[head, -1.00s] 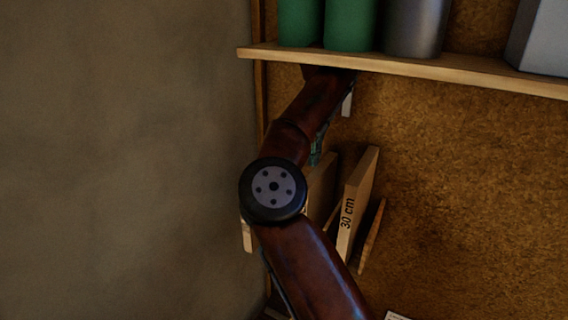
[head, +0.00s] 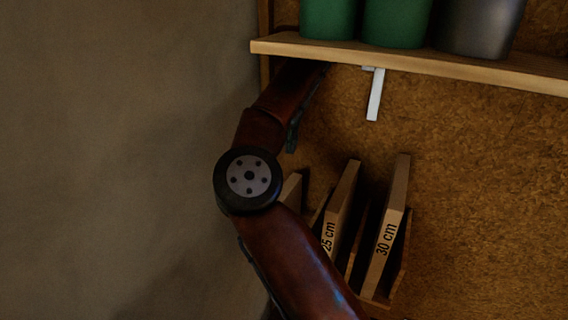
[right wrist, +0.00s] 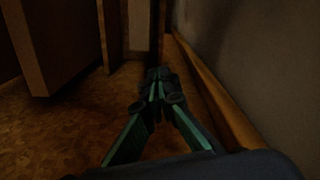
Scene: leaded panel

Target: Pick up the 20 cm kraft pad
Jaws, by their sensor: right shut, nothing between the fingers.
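A pad stands at the left end of a row of upright kraft pads, its edge (head: 290,188) just showing beside my arm in the head view. No label shows on it, so I cannot read whether it is the 20 cm pad. The 25 cm pad (head: 340,210) and 30 cm pad (head: 388,228) stand to its right, leaning. My right gripper (head: 292,137) shows only in part behind my arm, above the pads. In the right wrist view its fingers (right wrist: 156,82) are together with nothing between them. My left gripper is not in view.
A wooden shelf (head: 420,63) with green and grey containers (head: 395,22) runs above the pads. A white bracket (head: 375,95) hangs below it. A plain wall (head: 120,160) is close on the left. The brown back board (head: 480,180) is bare at the right.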

